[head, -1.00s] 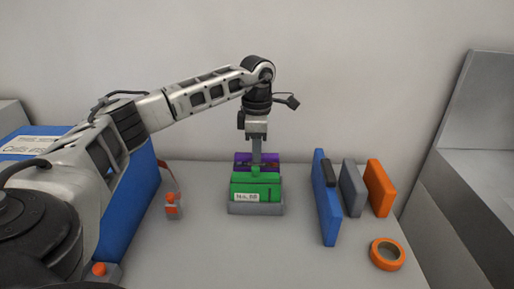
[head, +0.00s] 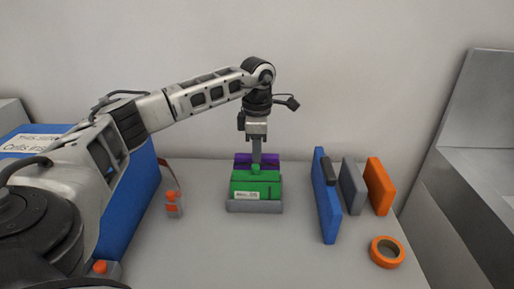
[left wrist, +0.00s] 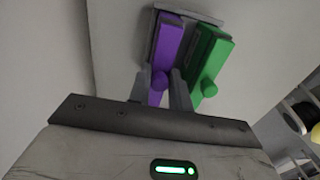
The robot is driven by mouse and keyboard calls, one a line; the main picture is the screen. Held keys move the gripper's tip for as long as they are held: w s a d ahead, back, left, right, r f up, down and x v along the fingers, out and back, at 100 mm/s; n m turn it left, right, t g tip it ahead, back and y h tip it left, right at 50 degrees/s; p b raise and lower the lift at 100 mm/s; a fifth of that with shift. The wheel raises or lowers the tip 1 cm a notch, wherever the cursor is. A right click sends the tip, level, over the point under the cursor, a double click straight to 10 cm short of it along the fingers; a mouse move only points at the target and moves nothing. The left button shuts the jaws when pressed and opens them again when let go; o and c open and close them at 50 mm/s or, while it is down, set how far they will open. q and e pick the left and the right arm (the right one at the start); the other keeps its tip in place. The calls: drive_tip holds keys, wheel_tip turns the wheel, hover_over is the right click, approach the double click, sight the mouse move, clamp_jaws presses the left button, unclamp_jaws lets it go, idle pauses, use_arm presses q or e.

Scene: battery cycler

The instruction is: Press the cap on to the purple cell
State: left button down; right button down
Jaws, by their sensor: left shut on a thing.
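The purple cell (head: 243,160) stands behind the green cell (head: 256,185) in a grey holder (head: 256,207). The left wrist view shows the purple cell (left wrist: 170,38) and green cell (left wrist: 215,58) side by side. My left gripper (head: 256,160) points straight down over the purple cell. In the wrist view its fingers (left wrist: 160,92) are shut on a round purple cap (left wrist: 158,80) at the purple cell's end. The green cell has a similar green cap (left wrist: 209,90). I cannot tell whether the purple cap is fully seated. My right gripper is not in view.
A blue box (head: 140,205) with a label stands at the left, beside a small orange and grey piece (head: 173,205). At the right stand blue (head: 328,205), grey (head: 352,190) and orange (head: 379,187) slabs. An orange ring (head: 387,252) lies in front of them.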

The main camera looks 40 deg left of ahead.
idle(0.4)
use_arm(q)
drive_tip(key=c, duration=0.7)
unclamp_jaws()
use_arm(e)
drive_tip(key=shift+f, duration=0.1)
use_arm(q)
drive_tip(key=shift+r+p, duration=0.45)
drive_tip(key=shift+p, duration=0.05)
drive_tip(key=shift+r+p, duration=0.9)
drive_tip(key=shift+r, duration=0.15)
drive_tip(key=shift+r+p, duration=1.1)
drive_tip(key=shift+r, duration=0.1)
drive_tip(key=shift+r+p, duration=0.65)
drive_tip(key=shift+r, duration=0.1)
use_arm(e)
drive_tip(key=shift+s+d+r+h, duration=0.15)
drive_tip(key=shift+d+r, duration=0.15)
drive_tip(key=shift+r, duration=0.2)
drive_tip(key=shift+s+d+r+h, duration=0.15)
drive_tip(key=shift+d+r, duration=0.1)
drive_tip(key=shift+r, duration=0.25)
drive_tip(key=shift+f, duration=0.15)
